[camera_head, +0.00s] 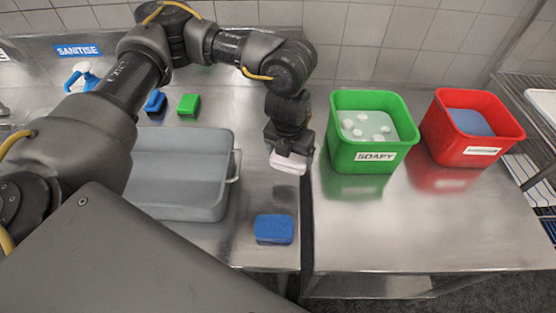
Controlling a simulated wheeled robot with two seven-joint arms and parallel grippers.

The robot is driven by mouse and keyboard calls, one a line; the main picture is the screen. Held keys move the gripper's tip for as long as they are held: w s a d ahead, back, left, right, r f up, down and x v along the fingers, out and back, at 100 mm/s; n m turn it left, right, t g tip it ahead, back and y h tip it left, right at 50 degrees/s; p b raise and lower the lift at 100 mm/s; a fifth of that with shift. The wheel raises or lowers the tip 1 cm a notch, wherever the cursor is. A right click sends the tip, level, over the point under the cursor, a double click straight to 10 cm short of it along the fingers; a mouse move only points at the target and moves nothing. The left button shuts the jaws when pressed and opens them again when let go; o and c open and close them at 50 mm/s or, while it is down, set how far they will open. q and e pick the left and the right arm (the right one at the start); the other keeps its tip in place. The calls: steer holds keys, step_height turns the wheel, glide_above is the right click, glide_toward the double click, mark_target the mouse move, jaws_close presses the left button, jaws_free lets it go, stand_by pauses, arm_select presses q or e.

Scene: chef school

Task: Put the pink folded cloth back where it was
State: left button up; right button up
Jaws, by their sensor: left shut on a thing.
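The pink folded cloth (288,164) is a small pale pink block. My left gripper (290,152) is shut on it and points down, near the right edge of the left steel table, between the grey tray and the green bucket. The cloth seems to be held above the surface, though the exact height is hard to tell. My right gripper is not in the picture.
A grey tray (232,190) stands left of the cloth. A blue sponge (274,229) lies in front. The green SOAPY bucket (345,152) and a red bucket (510,135) stand on the right table. Blue (155,102) and green (189,104) blocks and a spray bottle (84,77) are at the back.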

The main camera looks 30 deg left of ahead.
mark_target(279, 172)
arm_select(q)
steer(key=a+f, duration=0.2)
steer(key=f, duration=0.2)
steer(key=shift+w+a, duration=0.2)
steer(key=shift+a, duration=0.2)
steer(key=shift+a+f, duration=0.25)
steer(key=shift+f, duration=0.05)
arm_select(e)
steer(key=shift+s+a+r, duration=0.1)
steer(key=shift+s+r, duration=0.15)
arm_select(q)
steer(key=shift+w+a+f, duration=0.1)
steer(key=shift+f, duration=0.8)
steer(key=shift+w+a+f, duration=0.1)
steer(key=shift+f, duration=0.8)
steer(key=shift+s, duration=0.1)
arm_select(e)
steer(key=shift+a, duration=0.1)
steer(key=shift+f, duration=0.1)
arm_select(q)
steer(key=shift+f, duration=0.1)
steer(key=o, duration=0.8)
steer(key=shift+r, duration=0.4)
steer(key=r, duration=0.3)
steer(key=s+r, duration=0.1)
steer(key=r, duration=0.7)
steer(key=shift+s+r, duration=0.2)
steer(key=shift+s, duration=0.2)
